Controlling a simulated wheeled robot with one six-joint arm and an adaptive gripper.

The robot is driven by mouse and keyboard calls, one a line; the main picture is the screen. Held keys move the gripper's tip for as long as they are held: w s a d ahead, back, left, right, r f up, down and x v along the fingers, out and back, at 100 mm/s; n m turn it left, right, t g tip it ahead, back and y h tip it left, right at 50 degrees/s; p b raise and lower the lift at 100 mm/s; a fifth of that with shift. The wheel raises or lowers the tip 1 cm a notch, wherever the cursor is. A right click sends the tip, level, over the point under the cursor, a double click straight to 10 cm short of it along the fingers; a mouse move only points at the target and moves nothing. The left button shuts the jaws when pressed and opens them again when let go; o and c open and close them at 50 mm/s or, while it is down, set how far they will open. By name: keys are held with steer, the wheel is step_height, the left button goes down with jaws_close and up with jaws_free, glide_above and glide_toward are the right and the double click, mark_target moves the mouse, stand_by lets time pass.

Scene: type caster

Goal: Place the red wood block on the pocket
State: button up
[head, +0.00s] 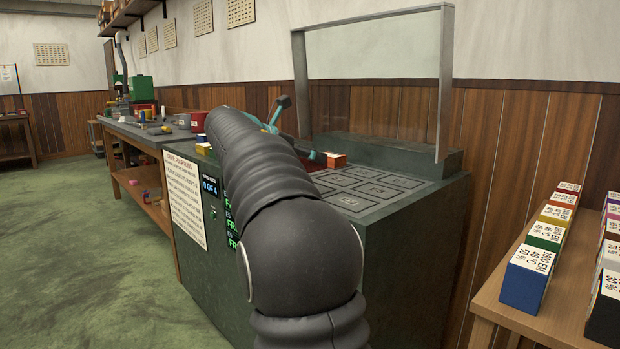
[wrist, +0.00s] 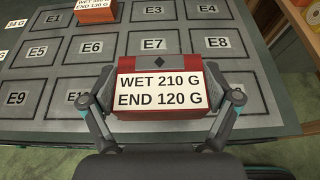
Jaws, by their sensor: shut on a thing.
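The red wood block (wrist: 160,88) is in my gripper (wrist: 162,98), with a finger on each side of it. Its label reads WET 210 G, END 120 G. It sits over the panel below pocket E7 (wrist: 153,46) and covers the pocket there; I cannot tell whether it touches the panel. Pockets E3 (wrist: 154,15), E6 (wrist: 91,47) and E8 (wrist: 216,42) look empty. In the head view my arm hides most of the gripper and the held block.
An orange-red labelled block (wrist: 96,12) stands on the pocket left of E3; an orange block also shows on the bench panel (head: 335,160). A clear upright screen (head: 372,80) stands behind the panel. A side table (head: 560,318) at right holds several coloured labelled blocks.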

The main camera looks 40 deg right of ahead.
steer(key=w+d+f, duration=0.1)
steer(key=d+f, duration=0.1)
steer(key=shift+w+d, duration=0.35)
steer(key=shift+f+b, duration=0.65)
steer(key=shift+f, duration=1.3)
steer(key=shift+f, duration=0.2)
steer(key=o, duration=1)
steer(key=shift+c, duration=0.2)
steer(key=shift+r, duration=0.1)
steer(key=shift+a+r, duration=0.1)
steer(key=shift+r, duration=0.1)
steer(key=p+v, duration=0.1)
steer(key=v, duration=1)
steer(key=shift+a+r, duration=0.15)
steer(key=shift+a, duration=0.2)
steer(key=shift+s, duration=0.15)
